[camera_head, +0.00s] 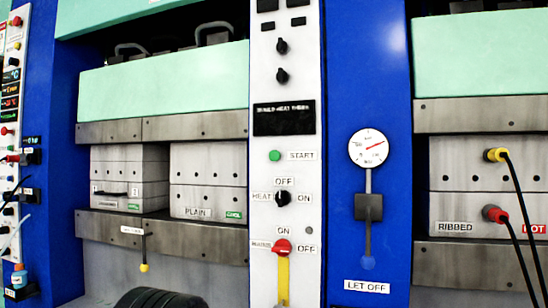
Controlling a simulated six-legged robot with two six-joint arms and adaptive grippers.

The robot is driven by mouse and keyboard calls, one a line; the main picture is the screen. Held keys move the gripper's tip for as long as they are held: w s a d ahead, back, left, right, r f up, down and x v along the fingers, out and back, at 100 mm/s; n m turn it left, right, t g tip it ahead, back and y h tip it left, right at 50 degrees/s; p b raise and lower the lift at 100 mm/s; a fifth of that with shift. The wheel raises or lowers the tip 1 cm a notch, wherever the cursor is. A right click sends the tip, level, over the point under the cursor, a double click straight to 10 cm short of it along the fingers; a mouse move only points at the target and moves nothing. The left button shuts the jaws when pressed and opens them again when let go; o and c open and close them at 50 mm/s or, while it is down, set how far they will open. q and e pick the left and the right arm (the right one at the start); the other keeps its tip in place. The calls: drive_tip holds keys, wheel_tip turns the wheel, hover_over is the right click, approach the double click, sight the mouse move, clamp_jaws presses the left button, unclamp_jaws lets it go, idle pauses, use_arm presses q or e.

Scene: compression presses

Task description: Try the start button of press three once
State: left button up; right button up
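A green round button (274,155) sits on a white control panel (265,115) in the middle of the head view, with a START label (301,156) to its right. The button shows clear, with nothing in front of it. I see no press number on this panel, so I cannot tell which press it belongs to. A dark display (284,118) above the button carries small text, too blurred to read surely. Neither of my grippers is in view.
Below the button are a black HEAT knob (283,198) and a red-knobbed switch (282,246). A gauge (368,148) and LET OFF lever (368,207) stand right. Moulds (208,180) sit in the left press; yellow and red plugs (494,155) with cables stick out at right.

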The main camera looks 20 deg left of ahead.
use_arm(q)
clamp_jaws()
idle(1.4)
